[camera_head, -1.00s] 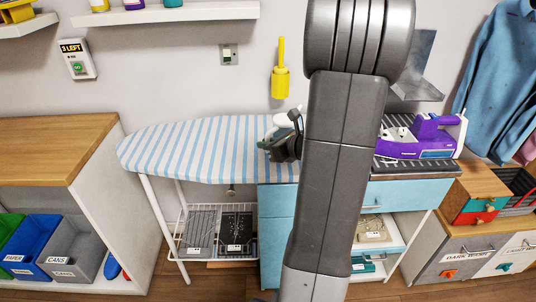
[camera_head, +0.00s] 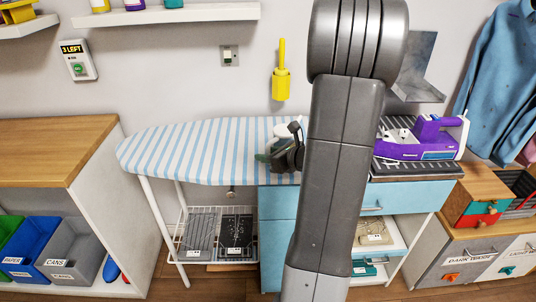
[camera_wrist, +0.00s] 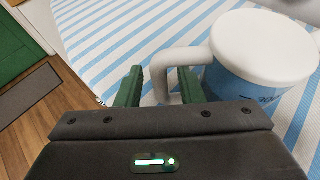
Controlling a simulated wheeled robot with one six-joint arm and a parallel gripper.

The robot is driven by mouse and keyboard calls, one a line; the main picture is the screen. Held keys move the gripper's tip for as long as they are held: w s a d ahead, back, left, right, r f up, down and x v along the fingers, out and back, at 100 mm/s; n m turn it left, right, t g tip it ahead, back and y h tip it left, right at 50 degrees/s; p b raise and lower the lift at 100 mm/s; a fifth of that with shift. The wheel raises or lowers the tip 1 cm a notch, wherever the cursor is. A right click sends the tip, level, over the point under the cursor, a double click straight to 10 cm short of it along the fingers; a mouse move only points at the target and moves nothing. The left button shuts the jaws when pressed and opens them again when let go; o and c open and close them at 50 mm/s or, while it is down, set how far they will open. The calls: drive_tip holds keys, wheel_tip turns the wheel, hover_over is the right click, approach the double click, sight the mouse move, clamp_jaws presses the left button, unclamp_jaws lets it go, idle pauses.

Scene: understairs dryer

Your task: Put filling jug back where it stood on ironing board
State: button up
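The filling jug (camera_wrist: 262,62) has a white top, a blue body and a white handle (camera_wrist: 172,72). In the wrist view it is over the striped ironing board (camera_wrist: 110,30), to the right of my gripper (camera_wrist: 162,85). The green fingers are apart, one each side of the handle, with a visible gap at each side. In the head view my gripper (camera_head: 278,158) is low over the right part of the ironing board (camera_head: 190,150), with the white top of the jug (camera_head: 290,129) just behind it. The jug's base is hidden, but it looks upright and at board level.
A purple iron (camera_head: 425,140) stands on a dark ribbed mat right of my arm. A yellow holder (camera_head: 281,84) hangs on the wall behind. The left part of the board is clear. A wooden-topped cabinet (camera_head: 55,145) stands at the left.

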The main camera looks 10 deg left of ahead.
drive_tip(key=shift+r, duration=0.2)
drive_tip(key=shift+s+d+r, duration=0.1)
drive_tip(key=shift+d, duration=0.15)
drive_tip(key=p+v, duration=0.1)
drive_tip(key=v, duration=1)
drive_tip(key=shift+s, duration=0.2)
drive_tip(key=shift+d, duration=0.15)
idle(0.4)
